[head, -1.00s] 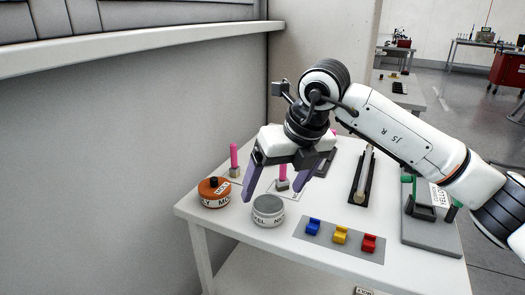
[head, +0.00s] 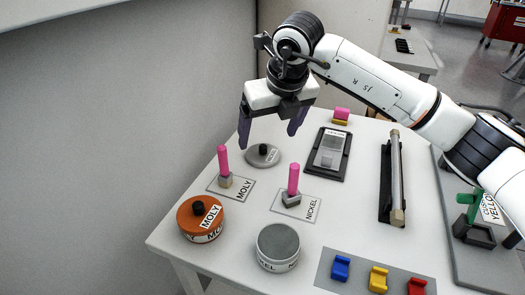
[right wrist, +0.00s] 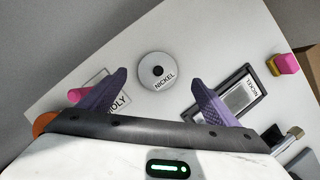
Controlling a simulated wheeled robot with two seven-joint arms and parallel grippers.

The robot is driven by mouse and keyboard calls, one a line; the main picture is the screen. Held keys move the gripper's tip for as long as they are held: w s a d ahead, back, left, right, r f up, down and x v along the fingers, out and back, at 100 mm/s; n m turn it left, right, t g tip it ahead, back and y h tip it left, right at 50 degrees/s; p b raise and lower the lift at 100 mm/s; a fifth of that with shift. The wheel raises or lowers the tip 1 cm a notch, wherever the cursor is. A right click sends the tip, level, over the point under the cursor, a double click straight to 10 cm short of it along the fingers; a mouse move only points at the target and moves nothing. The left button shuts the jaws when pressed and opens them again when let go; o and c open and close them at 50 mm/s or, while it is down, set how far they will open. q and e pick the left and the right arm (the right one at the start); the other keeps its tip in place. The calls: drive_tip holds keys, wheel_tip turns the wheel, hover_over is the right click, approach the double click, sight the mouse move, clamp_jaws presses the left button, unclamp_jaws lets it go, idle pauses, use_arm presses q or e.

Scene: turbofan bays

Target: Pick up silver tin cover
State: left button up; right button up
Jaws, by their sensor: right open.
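The silver tin cover (head: 263,155) is a flat grey disc with a black knob, lying on the white table behind the two pink-handled tools. In the right wrist view the cover (right wrist: 157,71) reads NICKEL and lies beyond and between the fingertips. My right gripper (head: 270,140) is open and empty, its purple fingers pointing down above the cover; it also shows in the right wrist view (right wrist: 160,88). The open silver tin (head: 279,247) labelled NICKEL stands near the table's front. My left gripper is not in view.
An orange MOLY tin (head: 201,219) with its lid on stands at the left. Pink-handled tools stand on MOLY (head: 224,168) and NICKEL (head: 292,184) cards. A black-framed tray (head: 328,154), a rod holder (head: 391,185) and coloured blocks (head: 378,279) lie to the right.

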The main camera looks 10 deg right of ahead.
sight(264, 147)
drive_tip(key=x, duration=0.5)
drive_tip(key=shift+s+a+f, duration=0.1)
drive_tip(key=shift+a+f, duration=0.1)
drive_tip(key=shift+f, duration=0.1)
drive_tip(key=c, duration=1.1)
